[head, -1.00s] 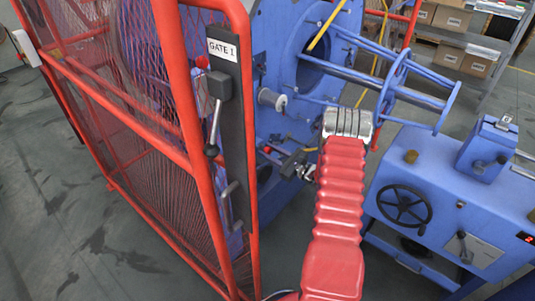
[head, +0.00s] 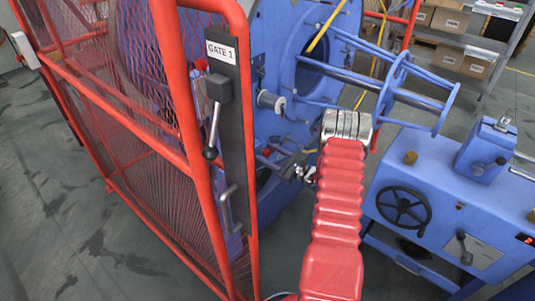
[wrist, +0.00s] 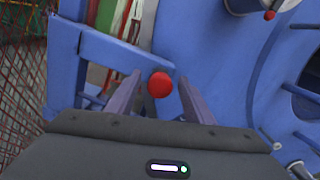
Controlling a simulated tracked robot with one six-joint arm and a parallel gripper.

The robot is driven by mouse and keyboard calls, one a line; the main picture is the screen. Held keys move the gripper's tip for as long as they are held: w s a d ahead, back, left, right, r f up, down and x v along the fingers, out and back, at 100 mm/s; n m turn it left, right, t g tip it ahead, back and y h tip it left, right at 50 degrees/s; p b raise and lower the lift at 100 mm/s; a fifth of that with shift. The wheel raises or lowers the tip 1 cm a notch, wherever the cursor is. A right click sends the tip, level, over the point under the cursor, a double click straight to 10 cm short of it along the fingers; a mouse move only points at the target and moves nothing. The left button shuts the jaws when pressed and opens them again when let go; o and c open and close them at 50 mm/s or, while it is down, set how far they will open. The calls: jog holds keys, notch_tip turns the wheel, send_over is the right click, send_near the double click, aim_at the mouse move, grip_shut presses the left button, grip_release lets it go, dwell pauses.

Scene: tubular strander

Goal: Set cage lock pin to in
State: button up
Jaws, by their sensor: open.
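A round red knob (wrist: 160,85), which looks like the head of the cage lock pin, shows in the wrist view in front of a blue frame bar (wrist: 115,53). My gripper (wrist: 160,79) is open, with one finger on each side of the knob in the picture. I cannot tell whether the knob is between the fingertips or just beyond them. The knob hides its own shaft, so how far the pin is in cannot be seen. In the head view my gripper is small and partly hidden near the blue machine, left of my red arm.
A red mesh guard with a GATE 1 sign (head: 221,52) and a black-knobbed lever (head: 212,130) stands at left. A blue cabinet with a handwheel (head: 404,207) is at right. Another red knob (wrist: 269,15) shows at the top of the wrist view.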

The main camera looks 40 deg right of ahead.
jog(key=v, duration=1.3)
